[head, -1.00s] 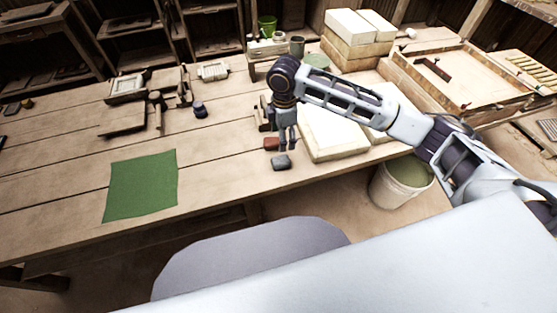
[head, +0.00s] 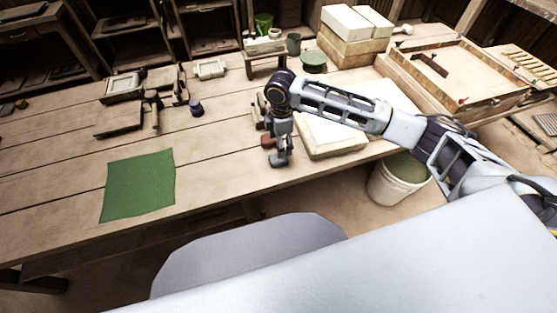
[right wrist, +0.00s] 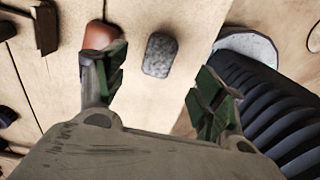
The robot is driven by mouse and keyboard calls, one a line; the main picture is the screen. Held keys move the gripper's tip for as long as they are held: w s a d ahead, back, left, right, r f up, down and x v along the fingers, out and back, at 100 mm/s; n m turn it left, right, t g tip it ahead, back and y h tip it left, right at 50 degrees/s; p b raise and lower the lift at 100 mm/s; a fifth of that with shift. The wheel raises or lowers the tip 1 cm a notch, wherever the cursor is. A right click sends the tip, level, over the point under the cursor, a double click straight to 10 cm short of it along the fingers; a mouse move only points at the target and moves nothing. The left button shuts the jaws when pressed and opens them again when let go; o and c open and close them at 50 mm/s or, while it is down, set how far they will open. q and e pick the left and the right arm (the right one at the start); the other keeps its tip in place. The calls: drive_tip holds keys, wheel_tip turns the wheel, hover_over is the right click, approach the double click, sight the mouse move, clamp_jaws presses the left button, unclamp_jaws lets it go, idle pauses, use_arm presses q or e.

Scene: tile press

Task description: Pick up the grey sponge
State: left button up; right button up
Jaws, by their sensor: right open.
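The grey sponge (right wrist: 160,55) lies on the wooden table near its front edge; it is a small, rounded dark grey block. My right gripper (right wrist: 161,84) is open with nothing between its green-padded fingers. In the right wrist view the sponge shows ahead of the gap between the fingertips. In the head view my right gripper (head: 279,150) points down over the sponge and partly hides it. I cannot tell the exact height left between them. My left gripper is out of view.
A reddish-brown block (right wrist: 99,36) lies just left of the sponge, close to one finger. A pale slab (head: 335,142) is to its right. A green cloth (head: 138,186) lies at left on the table. A bucket (head: 397,182) stands beyond the table edge.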

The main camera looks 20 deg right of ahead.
wheel_tip(320, 180, down, 2)
drive_tip(key=shift+f, duration=1.3)
wheel_tip(320, 180, down, 4)
drive_tip(key=shift+a+r+b, duration=0.1)
drive_tip(key=shift+r+b, duration=0.1)
drive_tip(key=shift+b, duration=0.15)
drive_tip(key=shift+f, duration=0.3)
drive_tip(key=c, duration=0.9)
drive_tip(key=shift+r, duration=0.1)
drive_tip(key=shift+c, duration=0.2)
drive_tip(key=shift+r, duration=0.4)
wheel_tip(320, 180, up, 8)
drive_tip(key=shift+f+p, duration=0.1)
drive_tip(key=shift+p, duration=0.3)
drive_tip(key=shift+r, duration=0.55)
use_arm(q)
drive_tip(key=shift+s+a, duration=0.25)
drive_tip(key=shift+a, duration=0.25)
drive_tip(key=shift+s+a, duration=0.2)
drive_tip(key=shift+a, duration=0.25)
use_arm(e)
drive_tip(key=shift+r, duration=0.1)
